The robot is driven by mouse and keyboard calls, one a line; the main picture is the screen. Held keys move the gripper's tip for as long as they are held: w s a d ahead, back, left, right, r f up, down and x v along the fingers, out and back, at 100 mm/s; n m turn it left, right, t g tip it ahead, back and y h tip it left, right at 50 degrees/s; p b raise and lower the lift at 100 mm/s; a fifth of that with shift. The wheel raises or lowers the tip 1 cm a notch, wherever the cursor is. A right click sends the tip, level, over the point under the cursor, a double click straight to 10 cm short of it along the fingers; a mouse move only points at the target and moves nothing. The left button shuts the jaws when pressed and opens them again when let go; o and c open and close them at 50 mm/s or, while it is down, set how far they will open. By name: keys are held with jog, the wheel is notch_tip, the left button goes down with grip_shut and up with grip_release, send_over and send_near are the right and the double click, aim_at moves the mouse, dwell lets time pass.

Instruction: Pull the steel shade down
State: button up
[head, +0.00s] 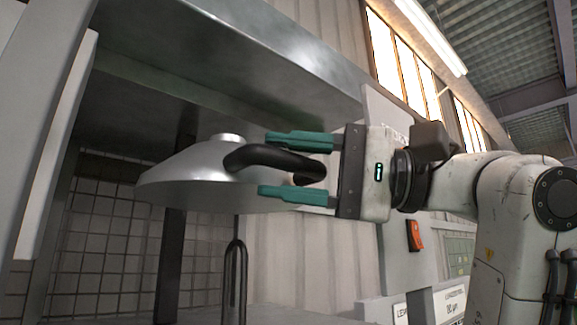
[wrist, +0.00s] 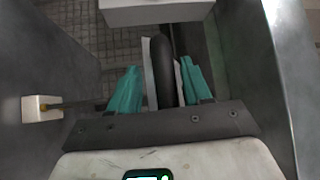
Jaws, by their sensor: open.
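The steel shade (head: 190,178) is a shallow silver cone with a short cap on top, hanging beneath a metal hood in the head view. A black curved handle (head: 275,157) sticks out from its right side. My gripper (head: 283,167) is open, with one teal finger above the handle and one below it. In the wrist view the dark handle (wrist: 162,68) stands between the two teal fingers of my gripper (wrist: 158,88), with gaps on both sides. Whether a finger touches the handle is unclear.
A metal hood (head: 235,50) spans above the shade. A looped heating element (head: 235,280) stands upright below it. A grey panel with an orange switch (head: 415,236) is at the right, under my arm. A tiled wall (head: 105,235) is behind.

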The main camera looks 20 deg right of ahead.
jog(key=b+v, duration=0.2)
jog(key=v, duration=0.8)
jog(key=shift+s+d+b, duration=0.2)
jog(key=shift+d+b, duration=0.1)
jog(key=shift+d, duration=0.05)
jog(key=shift+d, duration=0.1)
